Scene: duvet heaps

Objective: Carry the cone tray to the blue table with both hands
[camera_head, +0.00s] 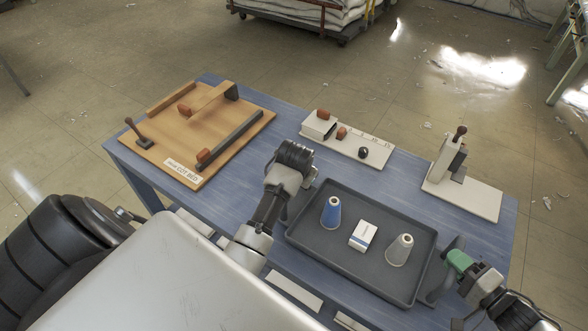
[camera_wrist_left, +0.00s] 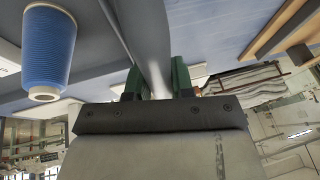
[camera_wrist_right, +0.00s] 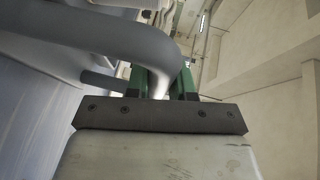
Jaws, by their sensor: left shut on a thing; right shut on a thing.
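The dark grey cone tray (camera_head: 330,262) is over the front of the blue table (camera_head: 262,122). It carries a blue cone (camera_head: 331,213), a small white box (camera_head: 363,235) and a pale grey cone (camera_head: 399,250), both cones upright. The blue cone also shows in the left wrist view (camera_wrist_left: 48,50). My left gripper (camera_wrist_left: 158,82) is shut on the tray's grey left handle; its fingers are mostly hidden in the head view. My right gripper (camera_head: 456,262), with green fingers, is shut on the right handle, also seen in the right wrist view (camera_wrist_right: 110,38). I cannot tell whether the tray touches the tabletop.
A wooden board (camera_head: 215,122) with blocks and a lever lies at the table's back left. A white panel with knobs (camera_head: 350,140) lies behind the tray. A white lever stand (camera_head: 470,195) is at the right. A loaded cart (camera_head: 300,15) stands far back on the floor.

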